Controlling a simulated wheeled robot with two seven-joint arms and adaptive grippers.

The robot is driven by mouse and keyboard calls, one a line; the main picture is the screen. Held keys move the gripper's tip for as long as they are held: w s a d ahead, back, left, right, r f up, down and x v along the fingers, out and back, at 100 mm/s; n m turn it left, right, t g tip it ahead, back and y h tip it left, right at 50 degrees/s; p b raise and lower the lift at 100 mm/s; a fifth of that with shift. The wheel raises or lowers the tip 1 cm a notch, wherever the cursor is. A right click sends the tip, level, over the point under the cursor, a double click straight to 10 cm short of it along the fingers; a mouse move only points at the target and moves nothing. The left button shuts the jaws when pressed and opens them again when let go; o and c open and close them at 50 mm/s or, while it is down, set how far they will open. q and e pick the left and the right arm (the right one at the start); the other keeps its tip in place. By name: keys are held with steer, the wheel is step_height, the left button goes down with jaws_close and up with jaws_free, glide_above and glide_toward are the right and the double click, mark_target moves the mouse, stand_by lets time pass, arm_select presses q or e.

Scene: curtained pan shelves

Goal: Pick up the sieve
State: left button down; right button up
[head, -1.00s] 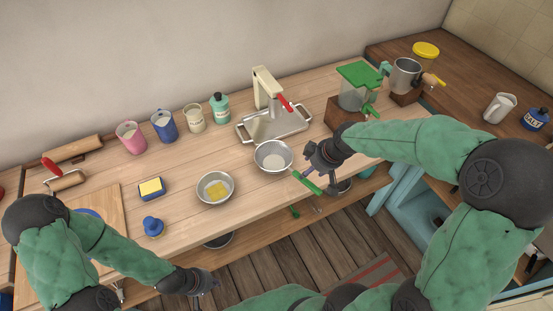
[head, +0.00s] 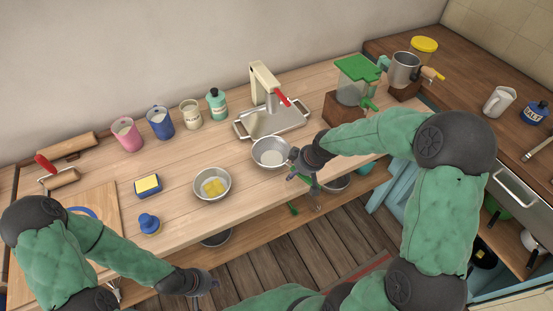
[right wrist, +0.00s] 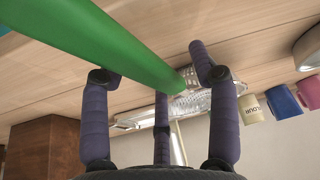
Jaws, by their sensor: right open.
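The sieve (head: 270,151) is a round pale-metal bowl at the counter's front edge in the head view. My right gripper (head: 303,178) is beside its right rim and hides most of the green handle. In the right wrist view the green handle (right wrist: 100,42) runs large from the upper left toward the open fingers (right wrist: 160,85). Its lower edge passes close to the left fingertip; I cannot tell whether they touch. My left gripper (head: 205,284) hangs low in front of the counter, away from the sieve; its finger opening is unclear.
A bowl with yellow pieces (head: 212,185) stands left of the sieve. A metal tray with a press (head: 270,122) is behind it. A green-lidded container (head: 354,86) stands at the back right. Pans sit on the shelf (head: 334,184) below the counter.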

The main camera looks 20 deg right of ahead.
jaws_close()
steer(key=shift+r, duration=0.1)
